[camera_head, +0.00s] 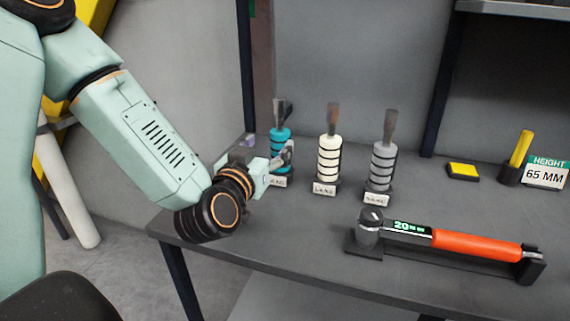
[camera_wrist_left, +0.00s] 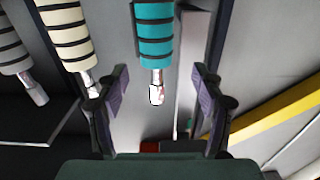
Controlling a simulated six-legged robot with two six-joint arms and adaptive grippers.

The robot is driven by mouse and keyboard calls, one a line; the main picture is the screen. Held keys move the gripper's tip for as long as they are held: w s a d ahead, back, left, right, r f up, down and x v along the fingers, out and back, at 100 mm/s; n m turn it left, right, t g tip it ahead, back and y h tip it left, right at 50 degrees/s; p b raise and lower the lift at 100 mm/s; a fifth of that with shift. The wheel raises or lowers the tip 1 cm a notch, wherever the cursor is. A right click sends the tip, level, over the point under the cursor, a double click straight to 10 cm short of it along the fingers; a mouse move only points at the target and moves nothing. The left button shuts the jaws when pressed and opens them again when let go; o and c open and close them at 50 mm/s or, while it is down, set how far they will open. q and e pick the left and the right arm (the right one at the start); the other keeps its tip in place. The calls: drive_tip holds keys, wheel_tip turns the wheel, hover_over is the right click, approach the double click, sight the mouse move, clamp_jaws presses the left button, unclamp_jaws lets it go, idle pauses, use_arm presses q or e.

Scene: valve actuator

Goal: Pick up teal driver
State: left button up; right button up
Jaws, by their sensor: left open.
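The teal driver (camera_head: 280,140) stands upright at the left end of a row of drivers on the grey table. Its lower part is partly hidden by my left gripper (camera_head: 283,159) in the head view. In the left wrist view the teal driver (camera_wrist_left: 155,40) appears between the two fingers of my left gripper (camera_wrist_left: 160,95), with clear space on both sides. The gripper is open and empty, and its fingers do not visibly touch the driver. My right gripper is not in view.
A cream driver (camera_head: 329,158) and a grey driver (camera_head: 382,165) stand to the right, each with a label. A torque wrench (camera_head: 450,240) lies in front on a holder. A yellow block (camera_head: 462,171) and a height sign (camera_head: 545,173) are farther right.

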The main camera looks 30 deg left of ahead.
sight(277, 138)
use_arm(q)
drive_tip(key=shift+a+r, duration=0.15)
drive_tip(key=shift+a, duration=0.1)
drive_tip(key=x, duration=0.2)
drive_tip(key=b+x, duration=0.1)
drive_tip(key=x, duration=0.1)
drive_tip(key=d+x, duration=0.1)
drive_tip(key=shift+w+a+f+b, duration=0.1)
drive_tip(key=shift+w+f+b, duration=0.15)
drive_tip(key=shift+w+b, duration=0.25)
drive_tip(key=shift+w+a+r, duration=0.1)
drive_tip(key=shift+r, duration=0.3)
drive_tip(key=shift+f, duration=0.1)
drive_tip(key=shift+w+f, duration=0.2)
drive_tip(key=shift+w, duration=0.15)
drive_tip(key=shift+c, duration=1.2)
drive_tip(key=shift+s+r, duration=0.25)
drive_tip(key=shift+s, duration=0.15)
drive_tip(key=c, duration=0.4)
drive_tip(key=shift+w+f, duration=0.1)
drive_tip(key=shift+w, duration=0.1)
drive_tip(key=c, duration=0.4)
drive_tip(key=shift+f, duration=0.1)
clamp_jaws()
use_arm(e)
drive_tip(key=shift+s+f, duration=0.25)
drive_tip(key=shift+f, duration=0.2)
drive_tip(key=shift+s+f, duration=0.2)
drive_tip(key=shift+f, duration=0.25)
